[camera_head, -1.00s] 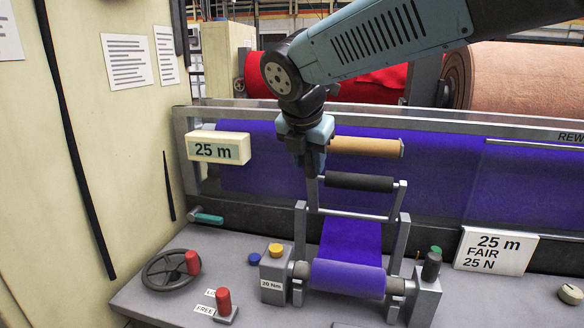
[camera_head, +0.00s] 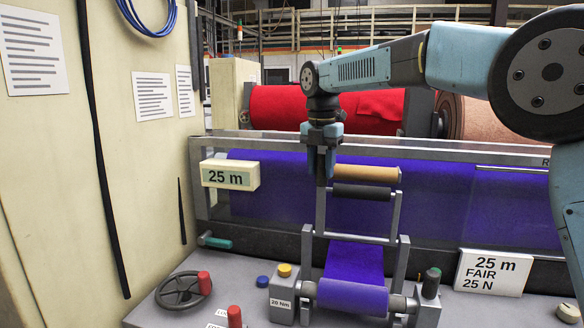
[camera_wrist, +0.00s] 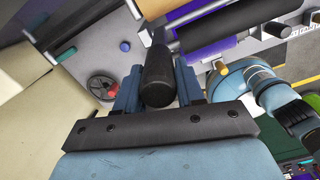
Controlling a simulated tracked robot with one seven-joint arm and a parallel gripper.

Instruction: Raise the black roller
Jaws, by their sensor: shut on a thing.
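The black roller (camera_head: 362,191) lies across the top of a grey lift frame (camera_head: 394,218), just below a tan roll (camera_head: 365,173) in the head view. My gripper (camera_head: 321,176) is at the left end of that frame, beside the roller's left end. In the wrist view, a dark rounded grip (camera_wrist: 158,76) stands between the two fingers of my gripper, and the fingers are closed on it. Below the frame, purple felt (camera_head: 354,262) runs down to a purple roll (camera_head: 353,296).
A clear panel with a metal rail (camera_head: 450,154) stands behind the frame. A "25 m" sign (camera_head: 230,175) is left of my gripper.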

